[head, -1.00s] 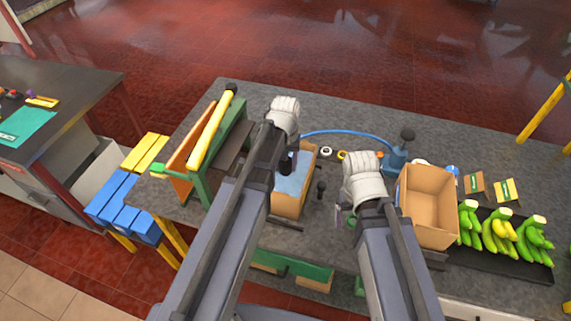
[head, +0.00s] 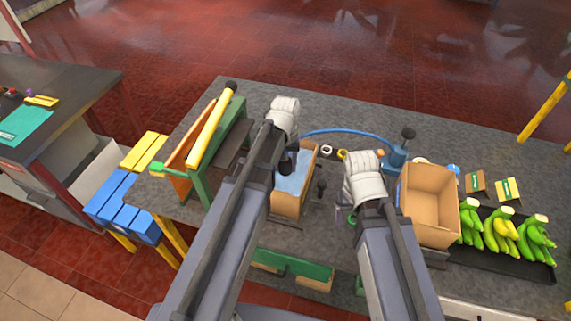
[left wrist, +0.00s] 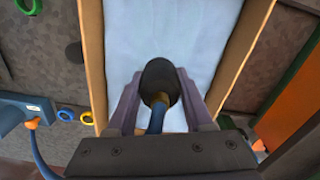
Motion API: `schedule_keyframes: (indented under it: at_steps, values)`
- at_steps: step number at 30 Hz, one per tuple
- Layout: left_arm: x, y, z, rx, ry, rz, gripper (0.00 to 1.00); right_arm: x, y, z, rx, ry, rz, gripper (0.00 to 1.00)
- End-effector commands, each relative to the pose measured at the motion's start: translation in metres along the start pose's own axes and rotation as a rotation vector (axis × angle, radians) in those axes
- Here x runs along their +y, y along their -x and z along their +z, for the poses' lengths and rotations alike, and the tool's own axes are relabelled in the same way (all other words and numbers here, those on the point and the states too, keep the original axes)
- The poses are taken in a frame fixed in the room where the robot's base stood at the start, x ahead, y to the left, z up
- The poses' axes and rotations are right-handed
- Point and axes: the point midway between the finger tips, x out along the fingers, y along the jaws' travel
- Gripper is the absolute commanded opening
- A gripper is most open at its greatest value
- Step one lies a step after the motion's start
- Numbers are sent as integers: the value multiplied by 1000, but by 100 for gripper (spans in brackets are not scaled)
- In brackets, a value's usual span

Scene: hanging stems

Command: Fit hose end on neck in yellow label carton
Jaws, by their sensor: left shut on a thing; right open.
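My left gripper (left wrist: 160,112) is shut on the hose end (left wrist: 157,104), a tan tip on a blue hose (left wrist: 155,123). A black round piece (left wrist: 159,78) stands right at the tip, over a pale blue surface (left wrist: 160,30) inside a tall cardboard carton (head: 286,204). Whether this is the neck, and how far the tip is in it, I cannot tell. No yellow label shows on this carton; the arm hides part of it. The hose (head: 345,133) arcs to a blue fixture (head: 396,158). My right gripper (head: 346,216) is open, low right of the carton.
A green ring shows by my right gripper. An empty open carton (head: 408,206) stands right, near bananas (head: 499,232) on a black tray. White and yellow rings (head: 342,155) lie behind. A black-knobbed post (head: 321,186) stands between the arms. A green frame (head: 200,186) stands left.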

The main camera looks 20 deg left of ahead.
Motion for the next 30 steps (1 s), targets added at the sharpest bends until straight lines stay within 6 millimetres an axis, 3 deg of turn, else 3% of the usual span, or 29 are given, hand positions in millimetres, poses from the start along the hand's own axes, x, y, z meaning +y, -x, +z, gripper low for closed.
schedule_keyframes:
  at_steps: [13, 14, 22, 28, 30]
  values:
    - [0, -4, 0, 0, 0, 0, 0, 0, -4, 0, 0, 0, 0, 79]
    - [0, -4, 0, 0, 0, 0, 54, 0, -4, 0, 0, 0, 0, 79]
    - [0, -4, 0, 0, 0, 0, 84, 0, -4, 0, 0, 0, 0, 79]
    - [0, -4, 0, 0, 0, 0, 86, 0, -4, 0, 0, 0, 0, 79]
    - [0, -4, 0, 0, 0, 0, 94, 0, -4, 0, 0, 0, 0, 79]
